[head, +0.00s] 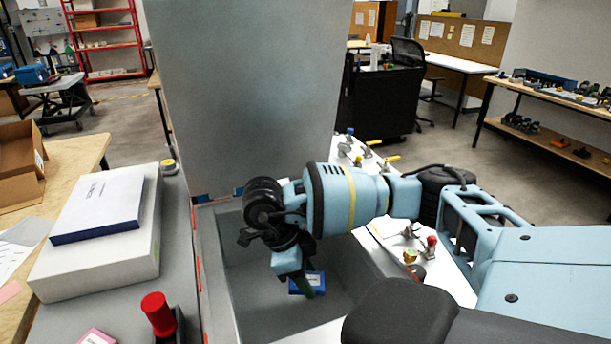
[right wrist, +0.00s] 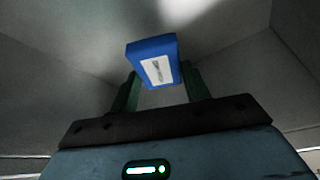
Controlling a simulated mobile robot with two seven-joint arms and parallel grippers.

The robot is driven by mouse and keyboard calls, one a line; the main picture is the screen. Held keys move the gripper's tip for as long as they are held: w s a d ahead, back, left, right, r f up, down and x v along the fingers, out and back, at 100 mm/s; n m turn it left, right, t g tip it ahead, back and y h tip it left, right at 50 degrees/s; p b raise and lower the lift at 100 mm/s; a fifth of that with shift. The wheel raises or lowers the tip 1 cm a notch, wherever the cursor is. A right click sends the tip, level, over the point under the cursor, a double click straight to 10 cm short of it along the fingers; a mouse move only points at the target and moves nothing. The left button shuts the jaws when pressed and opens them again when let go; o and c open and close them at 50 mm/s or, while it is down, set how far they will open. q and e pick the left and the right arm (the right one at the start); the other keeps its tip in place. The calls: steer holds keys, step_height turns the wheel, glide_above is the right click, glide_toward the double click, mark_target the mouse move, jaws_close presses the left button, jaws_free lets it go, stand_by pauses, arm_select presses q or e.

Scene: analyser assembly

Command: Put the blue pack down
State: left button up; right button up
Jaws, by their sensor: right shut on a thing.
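The blue pack (head: 307,284) is a small blue block with a white label. It shows in the head view at the fingertips of my right gripper (head: 306,288), inside a grey open-topped box (head: 232,290). In the right wrist view the pack (right wrist: 153,62) sits between the two dark green fingers of my right gripper (right wrist: 160,85), which are shut on it. Grey walls surround it there. I cannot tell whether the pack touches the box floor. My left gripper is not in view.
A large grey panel (head: 245,95) stands upright behind the box. At left, a white box (head: 90,270) carries a flat white-and-blue box (head: 100,205). A red knob (head: 158,312) stands near the front. Toggle clamps (head: 365,150) line the white surface beyond my right arm.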

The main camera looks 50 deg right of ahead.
mark_target(307, 300)
step_height(307, 300, down, 5)
steer(key=shift+r, duration=0.15)
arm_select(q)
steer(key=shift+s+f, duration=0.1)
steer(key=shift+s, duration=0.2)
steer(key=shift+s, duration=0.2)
arm_select(e)
steer(key=o, duration=1)
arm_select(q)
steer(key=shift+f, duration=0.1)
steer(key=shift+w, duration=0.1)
